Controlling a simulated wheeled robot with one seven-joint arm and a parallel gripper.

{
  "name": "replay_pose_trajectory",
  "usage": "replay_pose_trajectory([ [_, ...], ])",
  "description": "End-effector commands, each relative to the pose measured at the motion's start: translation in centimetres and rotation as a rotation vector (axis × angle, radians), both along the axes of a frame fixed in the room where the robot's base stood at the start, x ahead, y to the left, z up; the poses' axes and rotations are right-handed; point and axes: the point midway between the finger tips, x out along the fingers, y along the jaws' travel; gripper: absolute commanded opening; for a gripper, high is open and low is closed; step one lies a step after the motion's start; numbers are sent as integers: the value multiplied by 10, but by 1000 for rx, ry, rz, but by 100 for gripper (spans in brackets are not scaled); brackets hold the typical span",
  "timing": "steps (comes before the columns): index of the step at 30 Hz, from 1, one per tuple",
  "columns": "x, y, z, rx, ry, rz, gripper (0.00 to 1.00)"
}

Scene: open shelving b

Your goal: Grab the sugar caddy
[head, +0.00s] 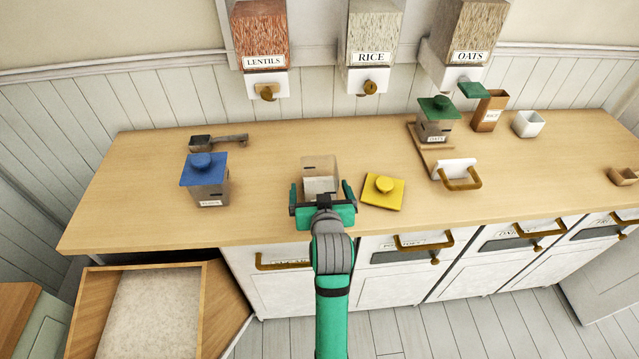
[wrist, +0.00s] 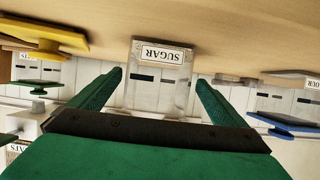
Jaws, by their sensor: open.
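The sugar caddy (head: 320,168) is a clear, square, lidless container with some white contents, standing on the wooden counter near its front edge. In the wrist view the sugar caddy (wrist: 163,75) appears upside down, with its SUGAR label readable. My gripper (head: 322,196) is open, its green fingers spread at the near side of the caddy. In the wrist view the open fingers (wrist: 158,88) lie to either side of the caddy's lower-pictured part. I cannot tell whether they touch it. A yellow lid (head: 383,191) with a round knob lies on the counter just right of the caddy.
A blue-lidded caddy (head: 207,180) stands to the left and a green-lidded caddy (head: 436,122) to the right. An open drawer (head: 152,312) juts out at lower left. Dispensers, including rice (head: 372,50), hang above.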

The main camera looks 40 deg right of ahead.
Motion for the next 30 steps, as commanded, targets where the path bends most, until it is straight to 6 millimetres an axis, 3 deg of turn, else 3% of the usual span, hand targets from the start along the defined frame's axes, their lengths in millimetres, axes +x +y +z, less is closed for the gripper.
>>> replay_pose_trajectory([
  [9,30,-24,-16,0,0,-6,96],
  [18,34,-25,-19,-1,0,-4,96],
  [19,34,-25,-19,0,1,-4,94],
  [26,34,-25,-19,0,0,-4,40],
  [30,34,-25,-18,-1,-2,-4,41],
])
